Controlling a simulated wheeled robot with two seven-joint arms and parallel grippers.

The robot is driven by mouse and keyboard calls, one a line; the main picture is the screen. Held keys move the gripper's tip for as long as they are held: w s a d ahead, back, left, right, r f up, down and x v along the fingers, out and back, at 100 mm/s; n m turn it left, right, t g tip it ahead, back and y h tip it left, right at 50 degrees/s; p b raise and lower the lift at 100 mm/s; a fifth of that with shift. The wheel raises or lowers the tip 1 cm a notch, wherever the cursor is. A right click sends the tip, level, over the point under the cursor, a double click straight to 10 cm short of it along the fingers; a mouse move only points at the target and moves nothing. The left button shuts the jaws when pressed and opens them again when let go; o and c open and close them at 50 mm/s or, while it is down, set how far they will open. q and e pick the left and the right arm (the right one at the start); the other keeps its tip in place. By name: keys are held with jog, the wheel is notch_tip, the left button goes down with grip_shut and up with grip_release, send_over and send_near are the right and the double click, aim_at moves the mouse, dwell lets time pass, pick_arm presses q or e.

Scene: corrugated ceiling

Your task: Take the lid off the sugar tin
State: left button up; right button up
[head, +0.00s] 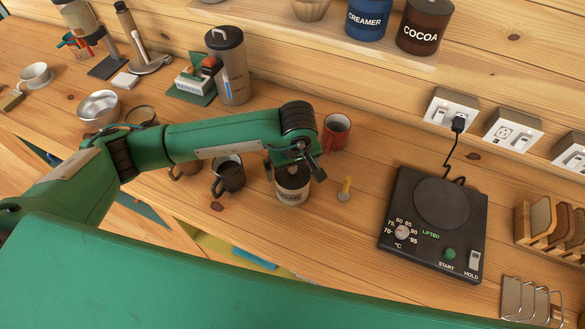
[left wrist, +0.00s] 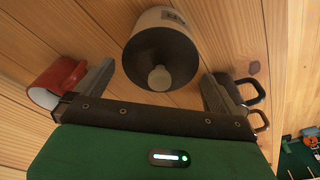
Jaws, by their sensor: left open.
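The sugar tin (head: 291,195) is a cream canister standing on the wooden counter below my left gripper (head: 294,165). Its label is only partly legible in the head view. In the left wrist view the tin shows a dark round lid (left wrist: 158,52) with a pale knob (left wrist: 160,78). The lid sits on the tin. My left gripper (left wrist: 158,90) is open and empty, with one finger to each side of the lid and knob. Gaps show between the fingers and the lid. In the head view the gripper partly hides the lid. My right gripper is not in view.
A red mug (head: 336,132) stands close behind the tin, to the right. A black mug (head: 229,174) stands to its left. A hot plate (head: 440,245) stands further right.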

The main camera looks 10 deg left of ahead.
pick_arm(q)
jog(key=c, duration=0.8)
jog(key=shift+r, duration=0.1)
jog(key=shift+w+r, duration=0.1)
jog(key=shift+r, duration=0.1)
notch_tip(320, 180, up, 19)
jog(key=b, duration=0.6)
jog(key=shift+r+b, duration=0.15)
jog(key=shift+b, duration=0.25)
